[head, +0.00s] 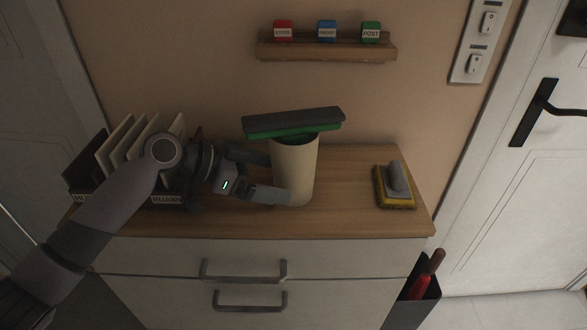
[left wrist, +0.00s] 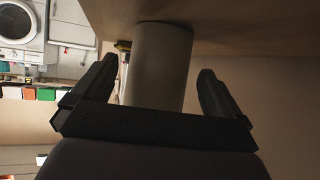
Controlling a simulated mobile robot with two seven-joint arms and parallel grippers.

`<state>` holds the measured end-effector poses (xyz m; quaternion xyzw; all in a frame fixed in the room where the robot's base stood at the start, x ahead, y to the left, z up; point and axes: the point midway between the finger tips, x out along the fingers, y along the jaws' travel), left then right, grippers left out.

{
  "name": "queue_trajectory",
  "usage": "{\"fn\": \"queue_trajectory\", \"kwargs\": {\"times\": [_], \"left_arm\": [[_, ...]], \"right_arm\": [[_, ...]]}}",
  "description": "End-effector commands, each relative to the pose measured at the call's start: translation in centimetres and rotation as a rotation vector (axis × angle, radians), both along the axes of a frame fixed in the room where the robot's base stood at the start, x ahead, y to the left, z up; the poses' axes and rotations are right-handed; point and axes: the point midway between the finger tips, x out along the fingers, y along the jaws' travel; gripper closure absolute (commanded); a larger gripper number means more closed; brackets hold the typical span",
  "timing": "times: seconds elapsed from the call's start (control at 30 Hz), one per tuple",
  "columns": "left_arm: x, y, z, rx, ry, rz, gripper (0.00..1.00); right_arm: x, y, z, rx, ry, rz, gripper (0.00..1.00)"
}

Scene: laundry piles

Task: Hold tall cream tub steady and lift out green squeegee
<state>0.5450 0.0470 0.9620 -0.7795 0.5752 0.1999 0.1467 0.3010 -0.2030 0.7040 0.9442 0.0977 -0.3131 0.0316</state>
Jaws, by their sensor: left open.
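The tall cream tub (head: 295,168) stands upright on the wooden top of a drawer cabinet. The green squeegee (head: 293,124) rests in its mouth, its dark and green head lying across above the rim; its handle is hidden inside the tub. My left gripper (head: 279,178) is open at the tub's left side, with one finger in front of the tub and one behind. In the left wrist view the tub (left wrist: 158,65) stands between the two spread fingers, with gaps on both sides. My right gripper is not in view.
A yellow brush (head: 394,187) with a grey handle lies right of the tub. A file sorter (head: 112,158) stands at the left behind my arm. A wall shelf (head: 326,50) holds red, blue and green blocks. A dark bin (head: 412,300) stands right of the cabinet (head: 330,262).

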Motion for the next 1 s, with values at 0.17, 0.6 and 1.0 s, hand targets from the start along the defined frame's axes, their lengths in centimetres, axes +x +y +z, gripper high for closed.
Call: {"fn": "queue_trajectory", "kwargs": {"times": [0.17,0.6,1.0], "left_arm": [[0.6,-2.1,-1.4,-0.002,-0.001,0.0,0.0],[1.2,-3.8,-2.1,-0.001,-0.002,0.0,0.0],[1.2,-3.8,-2.1,-0.001,-0.002,0.0,0.3]], "right_arm": [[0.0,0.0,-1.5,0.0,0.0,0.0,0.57],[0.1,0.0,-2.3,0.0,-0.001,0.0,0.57],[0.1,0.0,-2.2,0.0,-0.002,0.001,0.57]]}}
